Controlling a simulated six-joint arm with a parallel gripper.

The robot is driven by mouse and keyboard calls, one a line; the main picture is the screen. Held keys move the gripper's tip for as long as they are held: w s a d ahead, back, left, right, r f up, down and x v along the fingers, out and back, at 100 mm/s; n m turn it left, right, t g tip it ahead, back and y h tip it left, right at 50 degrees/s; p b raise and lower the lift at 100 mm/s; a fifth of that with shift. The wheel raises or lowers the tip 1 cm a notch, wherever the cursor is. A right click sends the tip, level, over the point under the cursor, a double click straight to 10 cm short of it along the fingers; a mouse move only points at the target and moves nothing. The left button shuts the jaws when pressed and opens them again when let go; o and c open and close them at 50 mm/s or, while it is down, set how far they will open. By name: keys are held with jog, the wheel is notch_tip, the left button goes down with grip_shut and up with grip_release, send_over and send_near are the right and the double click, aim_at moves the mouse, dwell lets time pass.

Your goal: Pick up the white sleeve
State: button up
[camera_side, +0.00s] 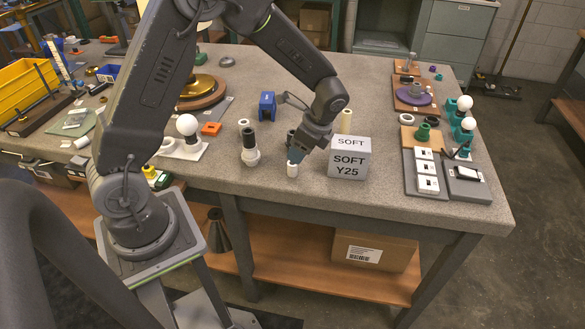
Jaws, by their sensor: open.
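A small white sleeve (292,169) stands upright on the grey table near its front edge. My gripper (294,157) points down right over the sleeve, with its fingertips at the sleeve's top. The jaws are open. The fingertips are small and dark here, and I cannot tell whether they straddle the sleeve or touch it.
A white and grey block (349,158) marked SOFT Y25 stands close to the right of my gripper. A blue bracket (267,105) and a cream cylinder (345,121) are behind. Table (385,195) is clear at the front right.

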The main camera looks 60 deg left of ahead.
aim_at(292, 168)
jog(key=shift+d+x, duration=0.2)
jog(key=shift+x, duration=3.1)
jog(key=shift+c, duration=0.5)
jog(key=c, duration=0.9)
